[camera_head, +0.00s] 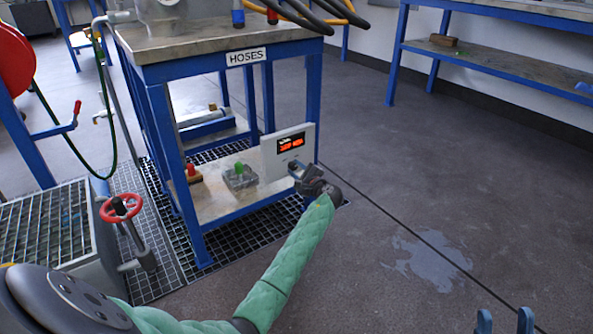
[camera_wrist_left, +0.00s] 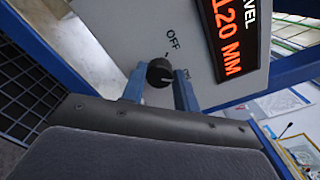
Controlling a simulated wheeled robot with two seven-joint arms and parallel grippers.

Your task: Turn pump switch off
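The pump switch is a round dark knob (camera_wrist_left: 159,73) on a light panel (camera_wrist_left: 110,35), with the word OFF printed above and to its right. A pale mark shows on the knob's face. My left gripper (camera_head: 297,168) is at the front of the panel box (camera_head: 278,158) in the head view. In the left wrist view its two blue fingers (camera_wrist_left: 160,82) sit on either side of the knob, close against it. My right gripper (camera_head: 505,320) shows at the bottom right edge of the head view, its two blue fingertips apart with nothing between them.
A red display reading 120 MM (camera_wrist_left: 228,38) is beside the knob. The panel stands on the lower shelf of a blue table with a HOSES sign (camera_head: 246,56). A green-button box (camera_head: 239,177) sits left of it. A red valve wheel (camera_head: 121,208) stands further left.

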